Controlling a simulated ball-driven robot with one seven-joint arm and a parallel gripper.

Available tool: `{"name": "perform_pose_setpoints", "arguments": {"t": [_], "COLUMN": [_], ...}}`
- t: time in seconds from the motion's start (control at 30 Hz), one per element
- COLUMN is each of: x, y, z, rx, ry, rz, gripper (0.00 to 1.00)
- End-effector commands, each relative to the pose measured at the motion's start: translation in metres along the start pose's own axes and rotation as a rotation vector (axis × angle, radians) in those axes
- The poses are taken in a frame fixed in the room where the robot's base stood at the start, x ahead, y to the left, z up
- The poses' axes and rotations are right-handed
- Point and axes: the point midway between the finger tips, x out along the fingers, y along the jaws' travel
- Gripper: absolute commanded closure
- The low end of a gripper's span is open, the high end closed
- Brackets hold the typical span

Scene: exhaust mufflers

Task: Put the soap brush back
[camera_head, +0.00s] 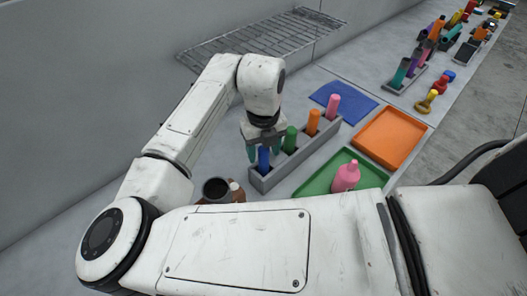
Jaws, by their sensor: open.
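A grey rack (296,168) holds a row of upright handles: blue (264,161), green (290,139), orange (313,122) and pink (333,106). I cannot tell from this view which of them is the soap brush, as their lower ends are hidden in the rack. My gripper (264,152) points down over the near end of the rack. Its teal fingers are open, one on each side of the blue handle's upper part. I cannot tell whether they touch it.
A pink bottle (346,177) stands on a green tray (315,187). An orange tray (390,137) and a blue mat (343,101) lie beyond. A dark-mouthed pot (216,188) is left of the rack. A wire shelf (262,40) juts from the wall.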

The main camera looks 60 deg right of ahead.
Motion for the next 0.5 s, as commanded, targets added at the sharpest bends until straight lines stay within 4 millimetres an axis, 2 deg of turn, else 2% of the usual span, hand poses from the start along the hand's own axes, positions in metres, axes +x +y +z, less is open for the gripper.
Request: {"name": "perform_pose_setpoints", "arguments": {"t": [0.3,0.5], "x": [-0.063,-0.094], "y": [0.000,0.000], "z": [0.001,0.000], "rx": [0.002,0.001], "ry": [-0.004,-0.003], "rz": [0.002,0.002], "gripper": [0.44,0.44]}}
